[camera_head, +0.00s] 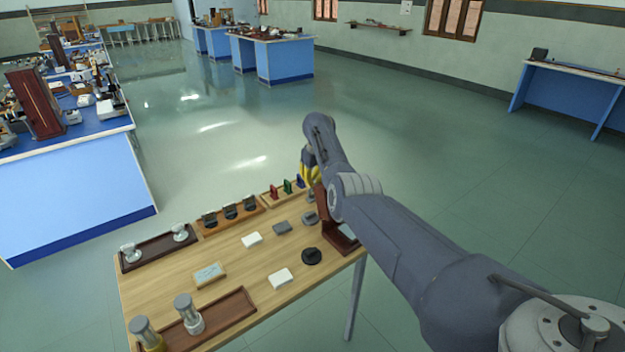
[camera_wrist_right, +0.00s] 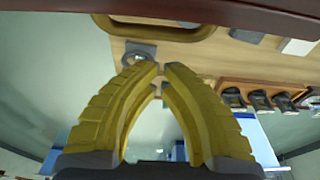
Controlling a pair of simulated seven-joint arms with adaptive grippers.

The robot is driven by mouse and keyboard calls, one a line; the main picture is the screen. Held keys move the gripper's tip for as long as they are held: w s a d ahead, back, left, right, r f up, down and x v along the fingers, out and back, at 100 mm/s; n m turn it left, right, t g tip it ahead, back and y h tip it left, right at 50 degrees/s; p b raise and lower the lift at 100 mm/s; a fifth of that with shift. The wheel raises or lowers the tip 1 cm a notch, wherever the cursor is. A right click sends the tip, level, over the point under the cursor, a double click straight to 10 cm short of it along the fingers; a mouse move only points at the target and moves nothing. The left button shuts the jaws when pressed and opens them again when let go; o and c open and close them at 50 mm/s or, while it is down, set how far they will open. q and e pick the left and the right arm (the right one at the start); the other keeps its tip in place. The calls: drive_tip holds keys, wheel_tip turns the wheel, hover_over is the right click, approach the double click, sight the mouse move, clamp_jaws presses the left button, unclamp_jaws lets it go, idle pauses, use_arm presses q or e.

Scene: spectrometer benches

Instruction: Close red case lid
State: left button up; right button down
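The red-brown case (camera_head: 342,238) stands at the right end of the wooden table, partly hidden by my right arm. Its lid (camera_head: 321,203) appears raised, standing up from the base. My right gripper (camera_head: 311,184), with yellow fingers, is beside the raised lid on its far side; contact cannot be told. In the right wrist view the fingertips of the right gripper (camera_wrist_right: 161,67) come together with nothing between them. A dark red-brown band (camera_wrist_right: 170,9), likely the lid, crosses the top of that view. My left gripper is not in view.
The wooden table (camera_head: 235,258) holds a tray with coloured pieces (camera_head: 287,190), a rack of dark items (camera_head: 230,214), white blocks (camera_head: 281,278), a black round piece (camera_head: 311,256) and a brown tray with cylinders (camera_head: 222,314). Open floor lies beyond the table.

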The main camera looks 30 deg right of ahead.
drive_tip(key=shift+s+d+r, duration=0.1)
drive_tip(key=shift+s+r, duration=0.3)
drive_tip(key=shift+s, duration=0.4)
drive_tip(key=shift+s+d+r, duration=0.1)
drive_tip(key=shift+s+r, duration=0.3)
drive_tip(key=shift+s, duration=0.35)
drive_tip(key=shift+a+r, duration=0.1)
drive_tip(key=shift+a, duration=0.05)
